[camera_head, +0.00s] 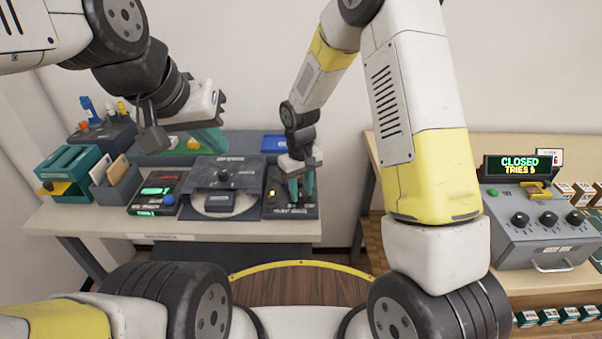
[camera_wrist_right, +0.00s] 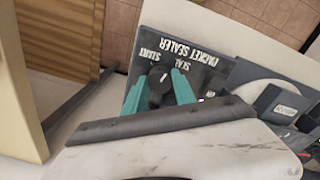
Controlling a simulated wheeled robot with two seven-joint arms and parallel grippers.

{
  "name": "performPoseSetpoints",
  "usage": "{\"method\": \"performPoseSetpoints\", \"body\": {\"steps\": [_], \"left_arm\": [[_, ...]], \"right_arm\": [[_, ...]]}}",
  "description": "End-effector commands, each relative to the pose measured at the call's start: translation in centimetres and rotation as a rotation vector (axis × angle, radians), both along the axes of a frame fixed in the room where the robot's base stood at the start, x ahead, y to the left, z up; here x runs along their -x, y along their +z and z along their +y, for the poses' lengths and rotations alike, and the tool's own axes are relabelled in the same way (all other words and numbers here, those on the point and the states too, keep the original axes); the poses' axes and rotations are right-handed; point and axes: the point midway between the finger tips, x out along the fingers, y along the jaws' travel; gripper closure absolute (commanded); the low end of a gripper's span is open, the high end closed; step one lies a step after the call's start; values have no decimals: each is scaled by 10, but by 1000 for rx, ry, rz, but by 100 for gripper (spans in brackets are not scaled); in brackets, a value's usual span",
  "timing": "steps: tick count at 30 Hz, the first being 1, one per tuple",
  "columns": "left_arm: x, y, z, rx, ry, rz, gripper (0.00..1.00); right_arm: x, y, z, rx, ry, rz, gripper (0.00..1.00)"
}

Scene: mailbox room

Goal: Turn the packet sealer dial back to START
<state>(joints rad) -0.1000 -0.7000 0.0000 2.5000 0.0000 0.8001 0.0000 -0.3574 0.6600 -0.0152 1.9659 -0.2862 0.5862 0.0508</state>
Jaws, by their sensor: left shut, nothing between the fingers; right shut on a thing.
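The packet sealer (camera_head: 280,211) is a dark box at the right end of the left table. In the right wrist view its panel (camera_wrist_right: 205,38) reads PACKET SEALER, SEAL and START, upside down. Its dark round dial (camera_wrist_right: 157,78) has a small light mark; I cannot tell which label the mark points to. My right gripper (camera_head: 301,189) reaches down onto the sealer, its teal fingers shut on the dial, one on each side; it also shows in the right wrist view (camera_wrist_right: 161,92). My left gripper (camera_head: 212,140) is shut and empty, raised above the table's back.
A dark machine with a round plate (camera_head: 208,212) stands left of the sealer, then a box with a green display (camera_head: 157,190) and a teal organizer (camera_head: 72,165). At right, a grey console (camera_head: 545,235) reads CLOSED, TRIES 5. A gap separates the tables.

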Motion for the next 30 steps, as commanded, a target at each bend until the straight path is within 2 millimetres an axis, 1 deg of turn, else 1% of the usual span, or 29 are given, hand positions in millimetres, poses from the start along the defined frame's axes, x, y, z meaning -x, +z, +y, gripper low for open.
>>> {"method": "performPoseSetpoints", "body": {"steps": [18, 24, 30], "left_arm": [[0, 0, 0, 0, 0, 0, 100], [0, 0, 0, 0, 0, 0, 100], [0, 0, 0, 0, 0, 0, 100]], "right_arm": [[0, 0, -1, -1, 583, 1, 100], [0, 0, -1, 0, 750, 1, 100], [0, 0, -1, 1, 878, 0, 100]]}}
